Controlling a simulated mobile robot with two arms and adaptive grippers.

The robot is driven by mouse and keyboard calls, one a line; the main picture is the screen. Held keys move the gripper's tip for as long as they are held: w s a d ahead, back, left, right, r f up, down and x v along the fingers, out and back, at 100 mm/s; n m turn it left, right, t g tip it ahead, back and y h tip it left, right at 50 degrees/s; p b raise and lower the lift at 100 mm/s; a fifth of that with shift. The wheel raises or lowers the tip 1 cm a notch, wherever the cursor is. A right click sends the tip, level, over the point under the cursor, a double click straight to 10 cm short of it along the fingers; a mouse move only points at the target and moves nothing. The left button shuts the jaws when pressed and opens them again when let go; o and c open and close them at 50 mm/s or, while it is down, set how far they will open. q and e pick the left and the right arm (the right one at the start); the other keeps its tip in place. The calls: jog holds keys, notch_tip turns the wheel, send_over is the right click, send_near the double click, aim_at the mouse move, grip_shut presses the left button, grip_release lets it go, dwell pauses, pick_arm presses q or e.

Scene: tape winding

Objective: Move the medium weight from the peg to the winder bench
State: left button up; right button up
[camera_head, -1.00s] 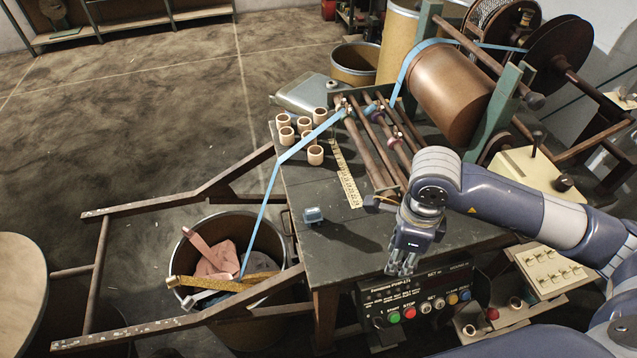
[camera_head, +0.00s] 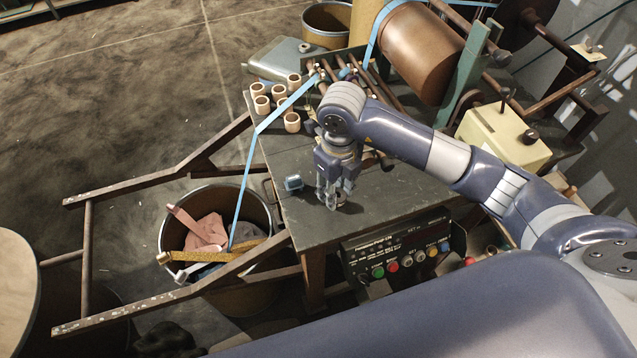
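My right gripper (camera_head: 332,197) points down over the front part of the dark winder bench (camera_head: 390,208), with its fingertips close to the bench top. Something small and pale shows at the fingertips, but it is too small to tell whether it is a weight or part of the fingers. I cannot tell whether the fingers are open or shut on it. A small blue-grey block (camera_head: 293,183) stands on the bench just left of the gripper. I cannot make out the medium weight or its peg with certainty. My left gripper is not in view.
Several cream rings (camera_head: 263,104) stand at the bench's back left, near the blue tape (camera_head: 252,152). The tape runs down into a scrap drum (camera_head: 268,218). The control panel (camera_head: 400,255) is at the bench front. The copper-brown winding drum (camera_head: 420,55) is behind.

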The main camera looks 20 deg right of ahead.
aim_at(319, 201)
jog(key=w+a, duration=0.3)
jog(key=shift+f+p, duration=0.2)
jog(key=shift+p, duration=0.15)
notch_tip(319, 201, down, 3)
jog(key=shift+s+d+r+p, duration=0.1)
jog(key=shift+p, duration=0.6)
jog(key=shift+f, duration=0.3)
jog(key=shift+f, duration=0.1)
jog(key=o, duration=1.2)
jog(key=shift+c, duration=0.2)
